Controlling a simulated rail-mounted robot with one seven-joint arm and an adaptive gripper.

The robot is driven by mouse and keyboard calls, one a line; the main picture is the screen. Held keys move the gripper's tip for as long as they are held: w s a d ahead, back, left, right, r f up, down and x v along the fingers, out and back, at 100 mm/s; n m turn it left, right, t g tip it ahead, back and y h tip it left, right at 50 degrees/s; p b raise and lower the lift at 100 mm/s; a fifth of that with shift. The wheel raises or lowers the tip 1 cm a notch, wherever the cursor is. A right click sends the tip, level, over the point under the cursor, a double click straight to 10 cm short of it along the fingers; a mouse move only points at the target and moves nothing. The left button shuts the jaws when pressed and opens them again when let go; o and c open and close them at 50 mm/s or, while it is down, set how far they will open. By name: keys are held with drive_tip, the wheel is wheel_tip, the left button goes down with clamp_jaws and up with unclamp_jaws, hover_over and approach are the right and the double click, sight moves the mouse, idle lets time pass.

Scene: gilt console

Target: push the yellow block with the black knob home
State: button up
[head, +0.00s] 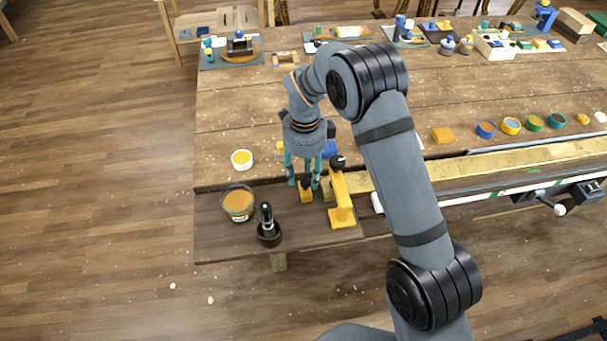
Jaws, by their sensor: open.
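A small yellow block (306,196) with a black knob on top stands on the dark front strip of the workbench, left of a gilt beam. My gripper (303,183) points down over it with its two teal fingers open, one on each side of the knob. I cannot tell whether the fingers touch the knob or the block. Just to the right stands a taller yellow piece (341,200) with a black top, at the left end of the gilt beam (500,165). The gap between block and beam is partly hidden by my gripper and this piece.
A jar of amber contents (238,203) and a dark brush-like tool in a brown pot (268,232) stand to the left. A white cup with yellow contents (242,159) is behind them. A blue item (329,149) lies behind my gripper. Several small pots line the right.

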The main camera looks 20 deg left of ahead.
drive_tip(key=shift+w+d+f, duration=0.1)
drive_tip(key=shift+d+f, duration=0.1)
drive_tip(key=shift+f, duration=0.7)
drive_tip(key=shift+a, duration=0.1)
drive_tip(key=shift+c, duration=1.4)
drive_tip(key=c, duration=0.8)
